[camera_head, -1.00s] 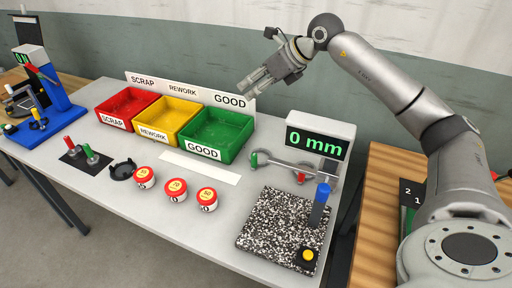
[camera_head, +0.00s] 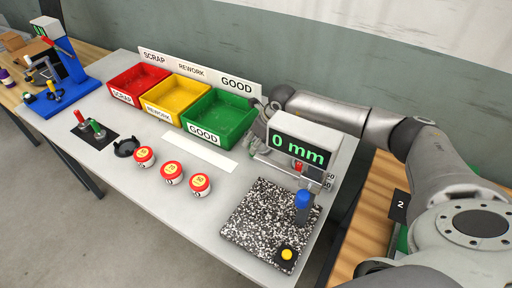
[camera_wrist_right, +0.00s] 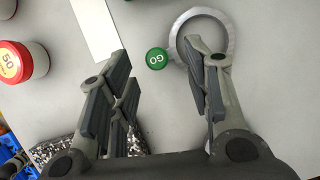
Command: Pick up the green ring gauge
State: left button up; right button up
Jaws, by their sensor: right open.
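The green ring gauge shows in the right wrist view as a pale ring (camera_wrist_right: 234,40) with a round green GO end (camera_wrist_right: 157,58) at its left. My right gripper (camera_wrist_right: 158,62) is open and empty. Its fingers frame the green end, and the right finger overlaps the ring in the picture; contact cannot be told. In the head view my right gripper (camera_head: 258,138) is beside the display, between it and the green bin. There it hides the gauge's green part. My left gripper is not in view.
The 0 mm display (camera_head: 299,150) stands close to my right gripper. A red gauge end (camera_head: 298,167) is in front of it. A speckled plate (camera_head: 258,222) with a blue-topped post (camera_head: 303,205) lies nearer. The green GOOD bin (camera_head: 228,116) and several red-lidded tins (camera_head: 172,172) are left.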

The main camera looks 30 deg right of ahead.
aim_at(252, 144)
jog(key=p+x, duration=0.1)
jog(key=x, duration=0.2)
jog(key=shift+w+a+f+p, duration=0.1)
jog(key=shift+a+f+p, duration=0.15)
jog(key=shift+p, duration=0.15)
jog(key=shift+w+f, duration=0.2)
jog(key=shift+f, duration=0.3)
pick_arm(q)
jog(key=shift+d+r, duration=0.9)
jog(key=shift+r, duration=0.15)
pick_arm(e)
jog(key=shift+f, duration=0.1)
grip_shut()
